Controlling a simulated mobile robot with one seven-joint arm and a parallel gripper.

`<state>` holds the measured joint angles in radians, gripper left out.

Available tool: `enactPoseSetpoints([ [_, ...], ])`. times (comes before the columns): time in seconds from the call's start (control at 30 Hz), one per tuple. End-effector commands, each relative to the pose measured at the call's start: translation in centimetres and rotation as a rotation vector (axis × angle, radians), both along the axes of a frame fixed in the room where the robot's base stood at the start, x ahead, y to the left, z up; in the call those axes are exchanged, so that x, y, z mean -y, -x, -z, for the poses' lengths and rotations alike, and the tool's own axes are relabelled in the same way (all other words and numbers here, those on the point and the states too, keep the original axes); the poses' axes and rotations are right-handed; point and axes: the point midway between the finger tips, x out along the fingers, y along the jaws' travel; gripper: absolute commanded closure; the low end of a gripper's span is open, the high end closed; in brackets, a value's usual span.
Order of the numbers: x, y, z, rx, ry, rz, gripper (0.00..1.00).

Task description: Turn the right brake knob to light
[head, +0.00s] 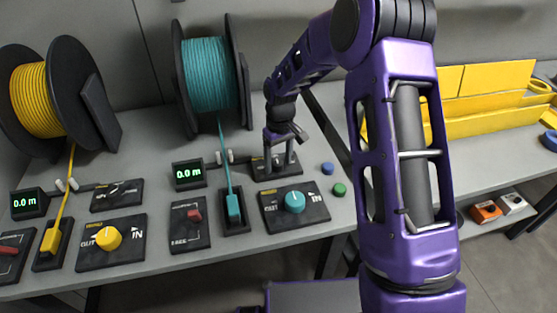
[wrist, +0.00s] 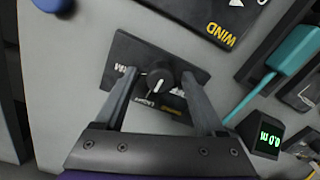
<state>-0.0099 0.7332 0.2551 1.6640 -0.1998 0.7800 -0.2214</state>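The right brake knob (wrist: 161,82) is small, round and black with a white pointer line. It sits on a dark plate (wrist: 122,50) with white and yellow lettering, too small to read surely. In the wrist view the pointer runs toward the lower left. My gripper (wrist: 159,74) is open, with one finger on each side of the knob and a gap on both sides. In the head view my gripper (head: 279,154) is over the same plate (head: 291,168), below the teal spool, and hides most of the knob.
The teal spool (head: 209,85) stands behind, with its 0.0 m display (head: 188,174) to the left. The WIND panel with a teal knob (head: 294,201) is in front. A blue button (head: 327,168) and a green button (head: 339,189) are to the right.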

Motion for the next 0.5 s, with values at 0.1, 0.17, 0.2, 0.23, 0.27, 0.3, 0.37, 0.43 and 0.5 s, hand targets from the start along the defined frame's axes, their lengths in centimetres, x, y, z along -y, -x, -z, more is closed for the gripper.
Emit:
enactPoseSetpoints([
  [0.1,0.0,0.0,0.0,-0.001,0.001,0.0,0.28],
  [0.17,0.0,0.0,0.0,-0.001,0.001,0.0,0.28],
  [0.2,0.0,0.0,0.0,-0.001,0.001,0.0,0.28],
  [0.23,0.0,0.0,-0.1,-0.001,0.001,0.0,0.28],
  [0.27,0.0,0.0,-0.3,-0.001,0.001,0.0,0.28],
  [0.3,0.1,0.0,-0.6,-0.001,0.001,0.0,0.28],
  [0.37,0.1,0.0,-1.4,0.001,0.001,0.0,0.28],
  [0.43,0.1,-0.1,-2.7,0.003,0.001,0.0,0.28],
  [0.5,0.2,-0.1,-4.3,0.004,0.0,0.001,0.28],
])
